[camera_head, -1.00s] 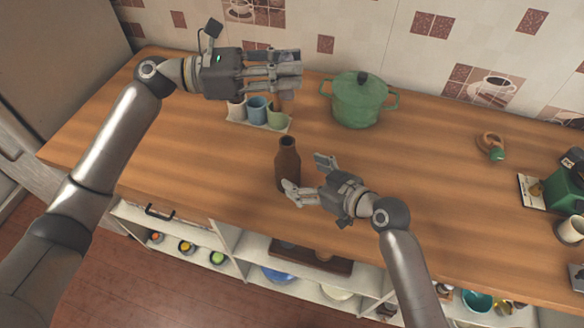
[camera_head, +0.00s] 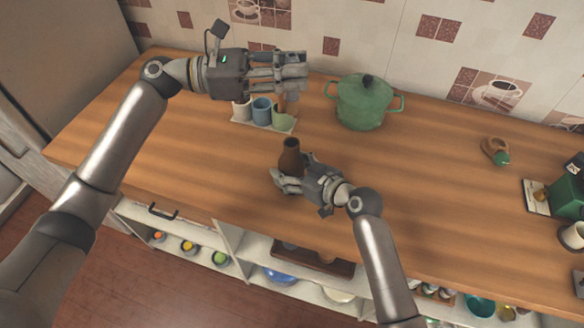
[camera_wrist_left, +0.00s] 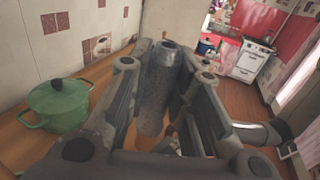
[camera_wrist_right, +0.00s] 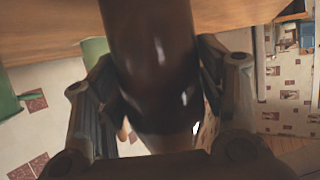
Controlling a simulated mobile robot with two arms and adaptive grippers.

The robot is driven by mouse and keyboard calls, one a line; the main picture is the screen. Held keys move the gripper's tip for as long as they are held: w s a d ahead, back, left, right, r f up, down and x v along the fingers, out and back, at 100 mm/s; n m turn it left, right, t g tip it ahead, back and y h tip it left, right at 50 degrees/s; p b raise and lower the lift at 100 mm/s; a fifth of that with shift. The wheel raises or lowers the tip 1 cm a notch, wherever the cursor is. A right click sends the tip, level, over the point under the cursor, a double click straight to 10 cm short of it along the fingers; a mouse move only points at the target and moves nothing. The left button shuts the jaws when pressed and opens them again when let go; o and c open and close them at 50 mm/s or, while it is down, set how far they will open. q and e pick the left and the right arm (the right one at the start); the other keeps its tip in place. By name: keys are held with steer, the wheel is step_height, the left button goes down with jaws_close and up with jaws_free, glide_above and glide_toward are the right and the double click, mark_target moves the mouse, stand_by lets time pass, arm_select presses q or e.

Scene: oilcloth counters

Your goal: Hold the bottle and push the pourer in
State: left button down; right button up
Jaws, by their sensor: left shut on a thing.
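The brown bottle (camera_head: 290,155) stands upright on the wooden counter. My right gripper (camera_head: 291,172) is around its lower body, one finger on each side. In the right wrist view the dark bottle (camera_wrist_right: 152,60) fills the space between the fingers; whether both press on it I cannot tell. My left gripper (camera_head: 292,73) is higher, above and behind the bottle. It is shut on a small piece, apparently the pourer (camera_head: 291,101), whose brownish lower part hangs below the fingers. In the left wrist view a grey cylindrical piece (camera_wrist_left: 157,88) sits between the fingers.
A tray (camera_head: 245,123) with several cups stands behind the bottle, below my left gripper. A green pot (camera_head: 362,104) is at the back. A brown ring-shaped item (camera_head: 494,150) and a green machine (camera_head: 566,196) are to the right. The counter between is clear.

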steer(key=c, duration=0.9)
arm_select(q)
steer(key=shift+f+n+t, duration=0.55)
steer(key=shift+n+t, duration=0.05)
steer(key=shift+t, duration=0.3)
steer(key=shift+f+n+t+y, duration=0.3)
steer(key=shift+f+n+t, duration=0.3)
steer(key=shift+t, duration=0.5)
step_height(320, 180, down, 10)
steer(key=shift+r, duration=0.25)
steer(key=shift+f, duration=0.15)
steer(key=c, duration=1.3)
jaws_free()
steer(key=v, duration=1.2)
steer(key=shift+r, duration=0.25)
